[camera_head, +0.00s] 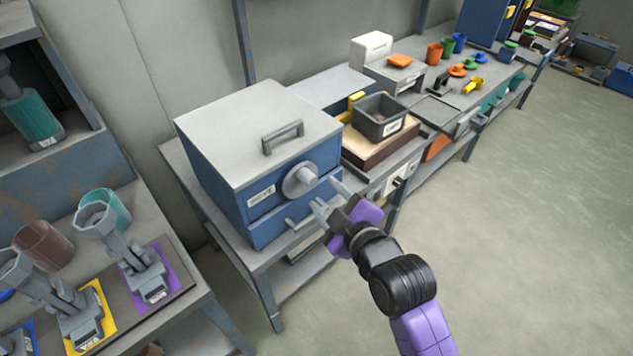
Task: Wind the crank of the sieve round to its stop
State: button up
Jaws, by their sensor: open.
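The sieve (215,165) is a blue box with a grey lid and a label on its front, standing on a grey bench. A crank handle cannot be clearly made out. A lower drawer with a grey bar handle sits under it. My gripper (327,194) is open, with its two grey fingers spread just to the right of and below the crank. It appears empty; whether a finger touches the sieve cannot be told.
A dark grey bin (379,118) stands on a wooden block right of the sieve. Farther right, a bench holds coloured cups and small parts. At lower left, a bench (185,300) carries grey tools on coloured mats. The floor (500,230) at right is clear.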

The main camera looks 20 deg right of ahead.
aim_at(313, 182)
jog(key=shift+p+x, duration=0.5)
jog(key=shift+x, duration=3.4)
jog(key=shift+f, duration=0.15)
grip_shut()
